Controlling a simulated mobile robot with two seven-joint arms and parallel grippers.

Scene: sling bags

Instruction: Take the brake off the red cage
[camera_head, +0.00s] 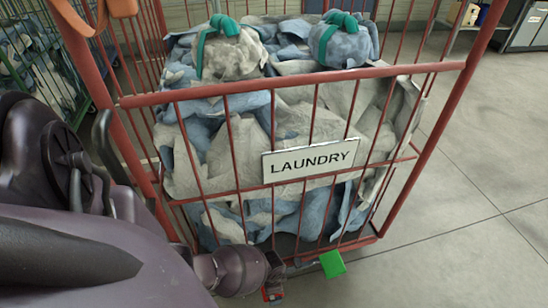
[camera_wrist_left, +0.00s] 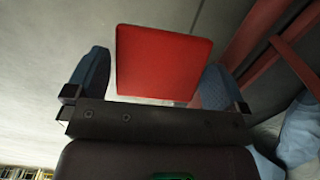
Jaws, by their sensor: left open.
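The red cage (camera_head: 300,92) is a tall red-barred cart with a LAUNDRY sign (camera_head: 310,160) on its front. At its bottom front edge are a green pedal-like plate (camera_head: 332,264) and a small red one (camera_head: 272,294), the latter partly hidden by my left arm. In the left wrist view the red plate (camera_wrist_left: 163,62) appears between the two blue fingers of my left gripper (camera_wrist_left: 153,60), with gaps on either side. The left gripper is open, low at the cage's front; its fingers are hard to make out in the head view. My right gripper is not in view.
The cage is full of blue and grey laundry (camera_head: 220,120), with two green-tied bags (camera_head: 232,57) (camera_head: 345,44) on top. A green-framed cage (camera_head: 70,40) stands at the back left. Grey floor (camera_head: 460,200) is clear on the right; a grey cabinet (camera_head: 525,28) stands at the far right.

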